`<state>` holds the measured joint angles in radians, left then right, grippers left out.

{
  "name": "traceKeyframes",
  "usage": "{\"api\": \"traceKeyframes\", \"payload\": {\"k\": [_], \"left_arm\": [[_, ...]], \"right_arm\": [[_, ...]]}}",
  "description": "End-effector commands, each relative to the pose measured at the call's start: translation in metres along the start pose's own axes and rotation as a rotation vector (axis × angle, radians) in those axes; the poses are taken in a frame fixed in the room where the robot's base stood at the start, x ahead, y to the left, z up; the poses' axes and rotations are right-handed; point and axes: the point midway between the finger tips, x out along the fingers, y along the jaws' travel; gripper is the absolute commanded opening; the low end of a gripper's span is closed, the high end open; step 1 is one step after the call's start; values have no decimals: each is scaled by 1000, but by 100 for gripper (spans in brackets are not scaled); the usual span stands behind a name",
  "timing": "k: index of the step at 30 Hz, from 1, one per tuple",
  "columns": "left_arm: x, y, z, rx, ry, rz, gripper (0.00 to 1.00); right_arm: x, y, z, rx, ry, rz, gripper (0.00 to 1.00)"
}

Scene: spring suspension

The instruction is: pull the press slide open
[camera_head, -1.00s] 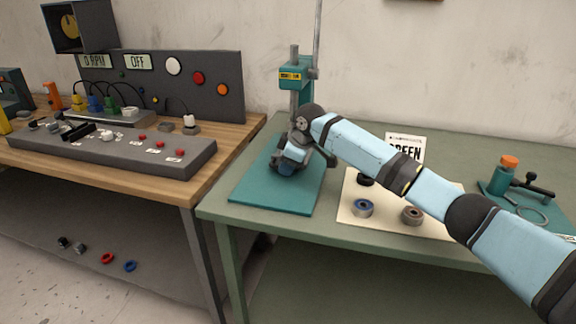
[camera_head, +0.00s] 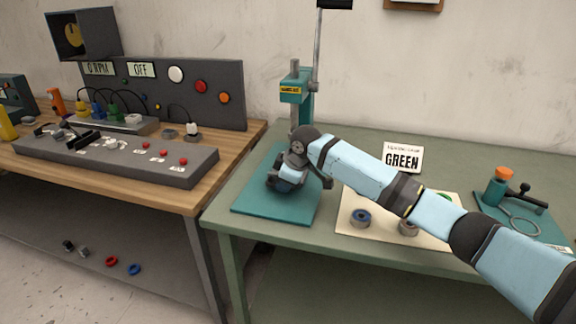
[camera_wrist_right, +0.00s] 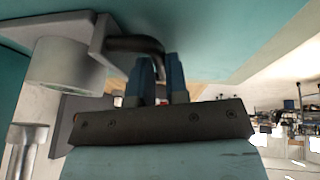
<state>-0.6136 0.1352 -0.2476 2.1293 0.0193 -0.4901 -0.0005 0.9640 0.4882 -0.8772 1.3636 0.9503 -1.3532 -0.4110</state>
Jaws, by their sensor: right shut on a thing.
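The press stands on a teal base plate (camera_head: 255,205) on the green table, with a teal head (camera_head: 293,90) on a grey column. A thin upright lever rod (camera_head: 317,50) rises beside the head. My right gripper (camera_head: 283,183) is low over the base plate, in front of the column, and hides most of the slide. In the right wrist view my right gripper (camera_wrist_right: 158,82) is shut on the slide's dark bent handle (camera_wrist_right: 137,44). The grey slide (camera_wrist_right: 103,38) and a pale grey cylinder (camera_wrist_right: 65,65) are beside it. My left gripper is out of view.
A cream mat (camera_head: 345,220) with ring-shaped parts lies right of the press, partly under my right arm. A card reading GREEN (camera_head: 402,158) stands behind it. A teal fixture (camera_head: 497,190) is farther right. A wooden bench (camera_head: 180,195) with a control panel is at the left.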

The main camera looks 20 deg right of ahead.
Motion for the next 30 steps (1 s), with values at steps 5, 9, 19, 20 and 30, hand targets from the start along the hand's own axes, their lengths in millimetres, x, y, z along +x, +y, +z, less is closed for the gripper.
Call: {"api": "traceKeyframes", "payload": {"k": [5,9,19,20,30], "left_arm": [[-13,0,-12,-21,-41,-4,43],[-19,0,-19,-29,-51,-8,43],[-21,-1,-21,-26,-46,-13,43],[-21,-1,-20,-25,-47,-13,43],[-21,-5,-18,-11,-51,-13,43]], "right_arm": [[-12,-33,-5,-2,-3,-5,0],[-15,-57,-6,-2,-3,-4,0],[-13,-78,-6,0,0,0,0],[-12,-78,-6,0,0,0,0],[-12,-77,-6,0,0,0,40]]}}
